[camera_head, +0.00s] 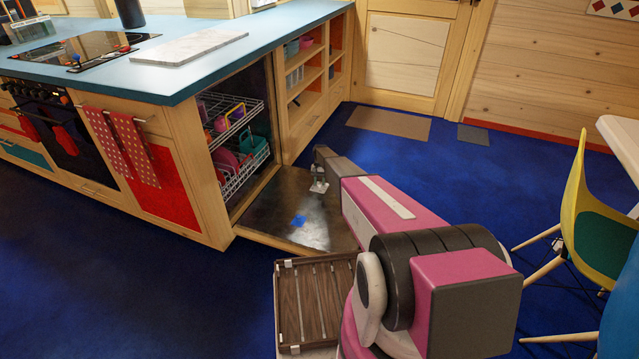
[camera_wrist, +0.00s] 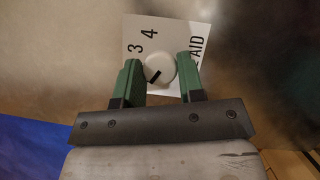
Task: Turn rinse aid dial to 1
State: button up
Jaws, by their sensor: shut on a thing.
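The rinse aid dial (camera_wrist: 161,68) is a round white knob with a black mark toward its lower left in the wrist view. It sits on a white label (camera_wrist: 174,27) printed with 3, 4 and "AID". The left finger hides part of the label, and no 1 shows. My gripper (camera_wrist: 160,62) has green fingers on either side of the dial and is shut on it. In the head view, my gripper (camera_head: 319,186) is at the inner face of the lowered dishwasher door (camera_head: 280,222); the dial is too small to make out there.
Dishwasher racks (camera_head: 240,165) with colourful dishes stand behind the door. Open shelves (camera_head: 305,75) are beyond them. A blue patch (camera_head: 299,221) lies on the door. A yellow-green chair (camera_head: 580,220) stands at the right. Blue floor is clear at front left.

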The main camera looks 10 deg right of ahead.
jog(key=o, duration=0.9)
jog(key=a+v, duration=0.1)
jog(key=v, duration=0.9)
jog(key=shift+w+d+r, duration=0.2)
jog(key=shift+d+r, duration=0.2)
jog(key=shift+d, duration=0.15)
jog(key=shift+s, duration=0.1)
